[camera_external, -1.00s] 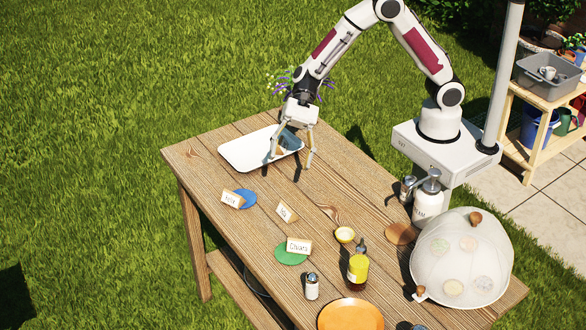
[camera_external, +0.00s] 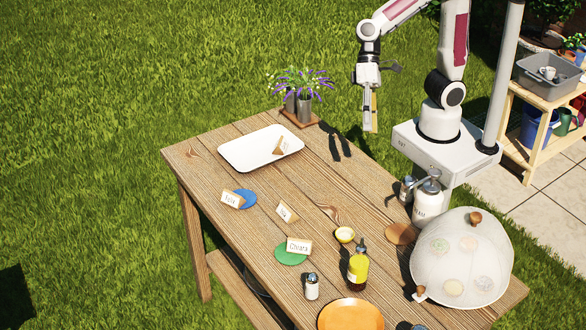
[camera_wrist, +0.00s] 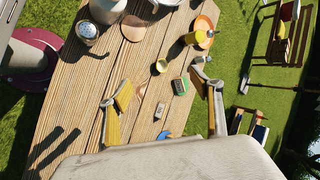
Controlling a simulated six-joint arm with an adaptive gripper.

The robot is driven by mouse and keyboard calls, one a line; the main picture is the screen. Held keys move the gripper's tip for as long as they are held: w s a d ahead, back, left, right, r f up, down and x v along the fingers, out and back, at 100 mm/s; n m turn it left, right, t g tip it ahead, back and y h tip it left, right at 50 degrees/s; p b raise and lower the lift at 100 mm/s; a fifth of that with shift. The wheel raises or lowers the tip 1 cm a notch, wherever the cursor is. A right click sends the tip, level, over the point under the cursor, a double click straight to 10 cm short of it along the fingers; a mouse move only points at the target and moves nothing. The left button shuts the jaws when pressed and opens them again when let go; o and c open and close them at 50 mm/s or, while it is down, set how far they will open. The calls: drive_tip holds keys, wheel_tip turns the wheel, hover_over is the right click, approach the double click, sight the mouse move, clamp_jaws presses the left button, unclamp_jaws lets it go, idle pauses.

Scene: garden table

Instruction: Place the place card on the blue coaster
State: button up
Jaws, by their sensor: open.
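The blue coaster (camera_external: 248,198) lies on the table's left part, with a lettered place card (camera_external: 233,199) standing over its left side. A second card (camera_external: 286,212) stands on bare wood. A third, reading "Chiara" (camera_external: 299,245), stands at the green coaster (camera_external: 288,258). My gripper (camera_external: 371,130) is raised beyond the table's right edge, seen edge-on. In the wrist view my gripper (camera_wrist: 165,88) is open and empty, fingers wide apart; the blue coaster (camera_wrist: 164,134) shows partly below.
A yellow bowl (camera_external: 345,234), yellow bottle (camera_external: 358,267), shaker (camera_external: 312,287), orange plate (camera_external: 350,316), pump bottle (camera_external: 428,205) and mesh dome (camera_external: 462,255) occupy the front and right.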

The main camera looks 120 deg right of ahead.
drive_tip(key=s+d+r+n+h, duration=0.1)
drive_tip(key=s+d+n+h, duration=0.2)
drive_tip(key=s+n, duration=0.2)
drive_tip(key=s+d+r+n+t+h, duration=0.1)
drive_tip(key=s+d+n+h, duration=0.2)
drive_tip(key=s, duration=0.9)
drive_tip(key=shift+s+d+n, duration=0.25)
drive_tip(key=shift+d+n, duration=0.05)
drive_tip(key=shift+n, duration=0.7)
